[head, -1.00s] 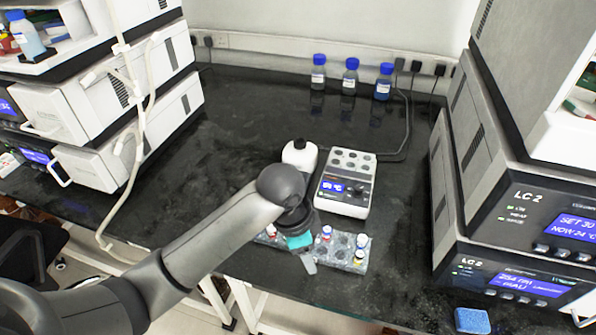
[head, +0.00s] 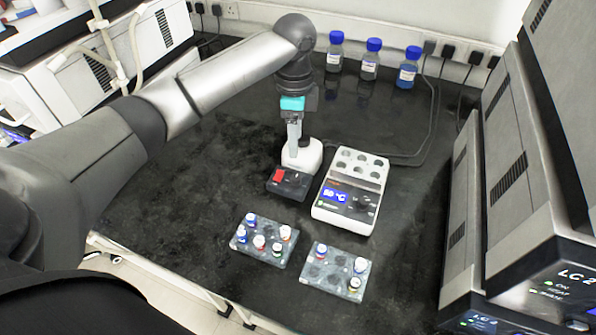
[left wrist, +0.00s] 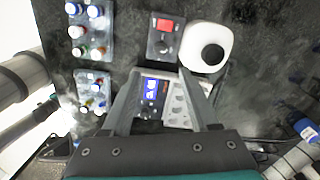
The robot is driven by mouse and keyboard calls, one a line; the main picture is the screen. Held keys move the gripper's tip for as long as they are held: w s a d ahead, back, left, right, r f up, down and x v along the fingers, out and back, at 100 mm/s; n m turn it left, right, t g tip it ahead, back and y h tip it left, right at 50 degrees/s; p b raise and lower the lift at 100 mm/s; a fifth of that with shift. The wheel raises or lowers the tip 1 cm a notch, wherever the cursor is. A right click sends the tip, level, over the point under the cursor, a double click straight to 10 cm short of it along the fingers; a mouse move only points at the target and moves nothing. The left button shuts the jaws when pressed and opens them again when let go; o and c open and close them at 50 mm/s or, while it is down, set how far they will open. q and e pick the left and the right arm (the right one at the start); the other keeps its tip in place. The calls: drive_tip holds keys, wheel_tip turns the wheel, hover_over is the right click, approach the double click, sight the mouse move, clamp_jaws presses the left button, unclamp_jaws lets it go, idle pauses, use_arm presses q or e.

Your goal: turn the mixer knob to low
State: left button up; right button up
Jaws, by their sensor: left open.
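The mixer has a white rounded body (head: 303,160) and a dark front panel (head: 288,186) with a red patch. The left wrist view shows its white top with a black cup (left wrist: 207,47) and the dark panel (left wrist: 165,38). The knob on the panel is small and dark; its setting cannot be read. My left gripper (head: 294,145) points down in front of the white body and covers part of it in the head view. In the left wrist view its fingers (left wrist: 161,75) are apart with nothing between them. My right gripper is not in view.
A heating block (head: 350,190) with a blue display stands right of the mixer. Two vial racks (head: 264,240) (head: 335,272) lie in front. Several blue-capped bottles (head: 372,60) stand at the back. Large instruments (head: 500,185) flank the right side. The bench to the left is clear.

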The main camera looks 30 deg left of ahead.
use_arm(q)
drive_tip(key=b, duration=0.1)
hover_over(296, 178)
wheel_tip(296, 178, down, 4)
drive_tip(key=shift+s+f, duration=0.1)
drive_tip(key=shift+f, duration=0.1)
wheel_tip(296, 178, down, 8)
drive_tip(key=shift+f+b, duration=0.1)
drive_tip(key=shift+b, duration=1)
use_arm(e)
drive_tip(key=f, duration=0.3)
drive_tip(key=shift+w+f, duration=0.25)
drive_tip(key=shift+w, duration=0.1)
use_arm(q)
clamp_jaws()
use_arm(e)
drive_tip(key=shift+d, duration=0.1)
